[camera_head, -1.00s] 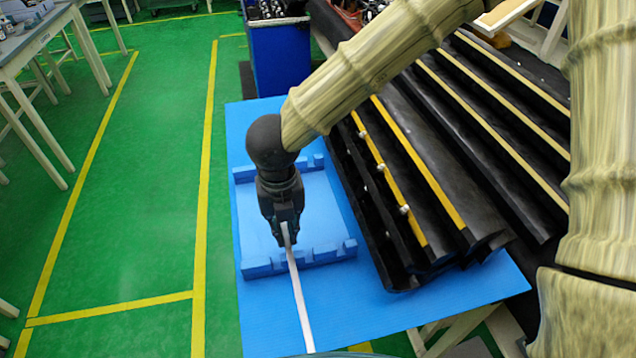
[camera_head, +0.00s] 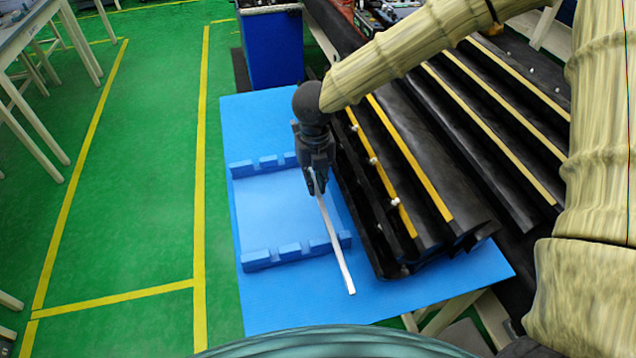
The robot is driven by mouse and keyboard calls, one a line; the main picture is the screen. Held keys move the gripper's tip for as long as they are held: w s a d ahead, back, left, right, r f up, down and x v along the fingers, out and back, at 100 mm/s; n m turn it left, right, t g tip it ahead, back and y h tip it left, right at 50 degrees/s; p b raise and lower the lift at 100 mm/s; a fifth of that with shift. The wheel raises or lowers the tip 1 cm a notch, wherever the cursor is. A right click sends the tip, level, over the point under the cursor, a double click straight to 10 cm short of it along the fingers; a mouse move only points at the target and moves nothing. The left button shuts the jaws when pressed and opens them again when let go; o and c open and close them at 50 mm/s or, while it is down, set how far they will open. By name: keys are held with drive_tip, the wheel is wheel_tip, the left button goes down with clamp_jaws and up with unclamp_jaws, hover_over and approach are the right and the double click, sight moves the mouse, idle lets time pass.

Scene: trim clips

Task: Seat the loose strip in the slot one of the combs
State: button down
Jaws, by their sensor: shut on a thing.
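My gripper (camera_head: 314,188) is shut on a long thin white strip (camera_head: 336,245), near the strip's far end. The strip slants from the gripper down and to the right, and its near end hangs over the blue table. It passes over or beside the right end of the near blue comb (camera_head: 290,252); I cannot tell whether it touches. The far blue comb (camera_head: 240,169) stands at the back of a light blue base, its right part hidden behind my gripper. Both combs have raised blocks with slots between them.
Black trim parts with yellow stripes and white clips (camera_head: 395,202) stand close to the right of my gripper. The blue table (camera_head: 262,310) is clear at the front and left. A blue bin (camera_head: 272,50) stands behind it.

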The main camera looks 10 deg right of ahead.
drive_tip(key=shift+w+d+r, duration=0.1)
drive_tip(key=shift+w+d, duration=0.2)
drive_tip(key=shift+w+d+f+p, duration=0.15)
drive_tip(key=shift+f+p, duration=0.7)
drive_tip(key=shift+f, duration=1.05)
drive_tip(key=c, duration=1.5)
unclamp_jaws()
drive_tip(key=shift+f, duration=0.1)
wheel_tip(320, 180, up, 12)
drive_tip(key=shift+r+b, duration=0.15)
drive_tip(key=shift+b, duration=0.9)
